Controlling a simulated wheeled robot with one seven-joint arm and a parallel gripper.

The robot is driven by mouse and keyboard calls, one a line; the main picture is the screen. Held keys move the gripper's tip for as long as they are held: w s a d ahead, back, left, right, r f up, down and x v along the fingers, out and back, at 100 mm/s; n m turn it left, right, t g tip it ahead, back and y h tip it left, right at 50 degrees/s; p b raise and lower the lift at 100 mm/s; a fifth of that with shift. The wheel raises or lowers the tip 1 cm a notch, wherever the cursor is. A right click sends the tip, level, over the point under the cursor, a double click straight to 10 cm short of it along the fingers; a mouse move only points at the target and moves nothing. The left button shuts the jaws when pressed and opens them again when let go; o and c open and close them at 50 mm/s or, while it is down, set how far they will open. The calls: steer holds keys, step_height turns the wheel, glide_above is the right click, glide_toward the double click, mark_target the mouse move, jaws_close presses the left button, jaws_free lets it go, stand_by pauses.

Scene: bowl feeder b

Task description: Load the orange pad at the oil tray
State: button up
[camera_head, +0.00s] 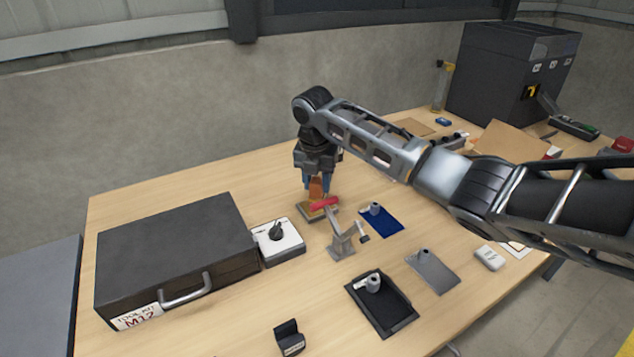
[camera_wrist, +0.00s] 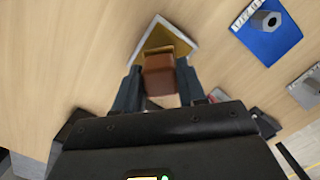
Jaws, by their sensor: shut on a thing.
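My gripper (camera_head: 316,184) points straight down near the back of the table, with its blue fingers closed on the orange pad (camera_head: 316,190). In the wrist view the pad (camera_wrist: 159,74) looks like a brown-orange block between the two fingers. The oil tray (camera_head: 303,214) is a small shallow square tray with a grey rim and a golden inside, right under the pad. The wrist view shows the tray (camera_wrist: 187,43) just beyond the pad's far end. I cannot tell whether the pad touches the oil.
A clamp with a red handle (camera_head: 325,203) stands close in front of the tray. A white box with a black knob (camera_head: 290,247) and a dark tool case (camera_head: 175,250) stand to the left. A blue mat (camera_head: 385,224) with a grey part lies to the right.

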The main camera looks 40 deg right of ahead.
mark_target(317, 179)
steer(key=shift+r+p, duration=1.55)
steer(key=shift+r, duration=0.65)
